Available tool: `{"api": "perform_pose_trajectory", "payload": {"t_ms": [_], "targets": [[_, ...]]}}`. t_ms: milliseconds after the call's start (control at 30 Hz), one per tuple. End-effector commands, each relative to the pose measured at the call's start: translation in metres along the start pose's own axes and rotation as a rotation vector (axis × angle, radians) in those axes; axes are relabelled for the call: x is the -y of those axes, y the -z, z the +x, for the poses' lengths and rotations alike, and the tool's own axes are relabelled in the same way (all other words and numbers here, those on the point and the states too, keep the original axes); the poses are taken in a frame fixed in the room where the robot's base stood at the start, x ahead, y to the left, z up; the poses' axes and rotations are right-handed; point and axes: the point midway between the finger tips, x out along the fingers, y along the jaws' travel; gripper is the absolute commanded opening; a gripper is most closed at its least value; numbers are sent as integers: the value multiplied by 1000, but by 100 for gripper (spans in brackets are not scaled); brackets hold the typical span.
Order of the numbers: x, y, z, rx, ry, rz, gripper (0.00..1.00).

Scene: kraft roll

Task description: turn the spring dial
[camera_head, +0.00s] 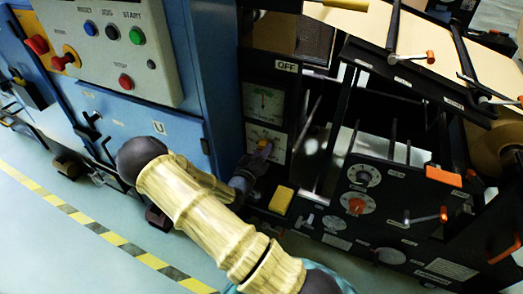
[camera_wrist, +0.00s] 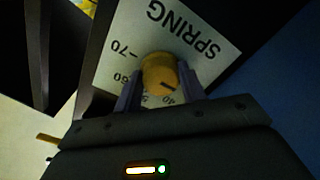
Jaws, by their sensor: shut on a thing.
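The spring dial is a yellow round knob (camera_wrist: 160,74) on a white plate (camera_wrist: 205,42) marked SPRING, with numbers including 60 and 70 around it. In the wrist view a dark pointer line shows on the knob's face near its lower edge. My gripper (camera_wrist: 160,90) is shut on the knob, with one finger on each side of it. In the head view the knob (camera_head: 263,143) sits on the dark panel under a gauge (camera_head: 263,103), and my gripper (camera_head: 245,172) reaches it from below left. My arm hides part of the panel's lower area.
A blue cabinet (camera_head: 170,135) with a button box (camera_head: 110,45) stands just left of the dial. A yellow block (camera_head: 281,199) is below right. A black panel with other knobs (camera_head: 356,205) and orange-tipped levers (camera_head: 428,216) stands to the right. Striped tape (camera_head: 85,220) marks the floor.

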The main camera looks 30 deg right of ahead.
Motion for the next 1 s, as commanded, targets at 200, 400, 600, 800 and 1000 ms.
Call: {"api": "perform_pose_trajectory", "payload": {"t_ms": [200, 400, 600, 800, 1000], "targets": [[-2, 7, 3, -17, -6, -3, 18], [-2, 7, 3, -17, -6, -1, 18], [-1, 5, 2, -13, -4, -3, 62], [0, 3, 1, -8, -2, -5, 62], [1, 3, -12, -8, 1, -6, 62]]}}
